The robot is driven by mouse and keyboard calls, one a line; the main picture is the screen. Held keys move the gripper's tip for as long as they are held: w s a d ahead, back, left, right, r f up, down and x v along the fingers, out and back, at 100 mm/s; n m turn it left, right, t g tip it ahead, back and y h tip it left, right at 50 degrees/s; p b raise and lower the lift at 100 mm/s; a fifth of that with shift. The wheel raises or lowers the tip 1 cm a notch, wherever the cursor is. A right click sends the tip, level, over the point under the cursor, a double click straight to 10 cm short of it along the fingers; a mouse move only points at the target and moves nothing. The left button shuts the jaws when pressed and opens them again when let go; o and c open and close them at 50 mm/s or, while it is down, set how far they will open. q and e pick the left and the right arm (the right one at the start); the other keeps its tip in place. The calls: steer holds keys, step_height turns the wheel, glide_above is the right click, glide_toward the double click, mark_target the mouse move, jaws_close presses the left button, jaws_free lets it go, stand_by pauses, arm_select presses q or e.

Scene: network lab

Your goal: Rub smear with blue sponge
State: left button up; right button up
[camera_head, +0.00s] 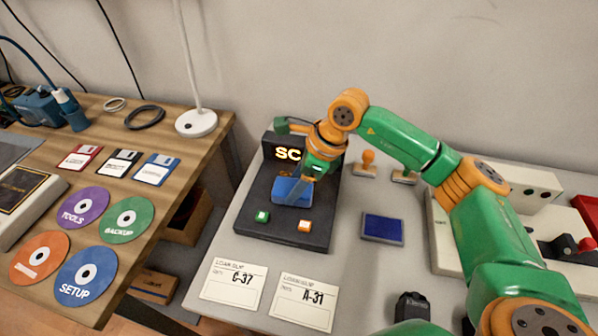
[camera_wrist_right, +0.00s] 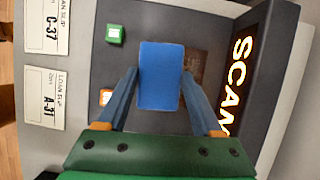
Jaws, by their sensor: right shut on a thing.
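The blue sponge (camera_head: 291,191) is a small block over the dark panel of the scanner (camera_head: 290,228). My right gripper (camera_head: 308,180) is shut on it. In the right wrist view the sponge (camera_wrist_right: 160,76) sits between the two fingers of the gripper (camera_wrist_right: 160,92). A brownish smear (camera_wrist_right: 196,66) shows on the dark panel right beside the sponge; part of it may be hidden under the sponge and finger. I cannot tell whether the sponge touches the panel. My left gripper is not in view.
A green button (camera_head: 262,216) and an orange button (camera_head: 304,226) sit on the scanner's front. Two loan slips (camera_head: 233,281) lie before it. A blue ink pad (camera_head: 383,228) and a wooden stamp (camera_head: 367,165) stand to the right. A lit display (camera_head: 287,154) rises behind.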

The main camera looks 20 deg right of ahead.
steer(key=shift+s+a+f, duration=0.1)
steer(key=shift+s+a, duration=0.45)
steer(key=shift+s, duration=0.25)
steer(key=shift+a+f+b, duration=0.15)
steer(key=shift+a+b, duration=0.05)
steer(key=shift+b, duration=0.1)
steer(key=shift+w, duration=0.2)
steer(key=w+d, duration=0.2)
steer(key=w, duration=0.1)
steer(key=shift+w+d+r, duration=0.15)
steer(key=shift+w+d, duration=0.4)
steer(key=shift+w, duration=0.25)
steer(key=shift+w+d+r, duration=0.1)
steer(key=shift+w+d, duration=0.4)
steer(key=shift+w, duration=0.3)
steer(key=shift+r, duration=0.15)
steer(key=shift+r+p, duration=0.2)
steer(key=shift+p, duration=0.15)
steer(key=shift+s+a+f, duration=0.2)
steer(key=shift+s+a, duration=0.4)
steer(key=shift+s, duration=0.3)
steer(key=shift+s+a, duration=0.4)
steer(key=shift+s, duration=0.15)
steer(key=shift+s+a+f, duration=0.1)
steer(key=shift+s+a, duration=0.5)
steer(key=shift+s, duration=0.25)
steer(key=shift+s+a+f, duration=0.1)
steer(key=shift+s+a, duration=0.45)
steer(key=shift+s, duration=0.3)
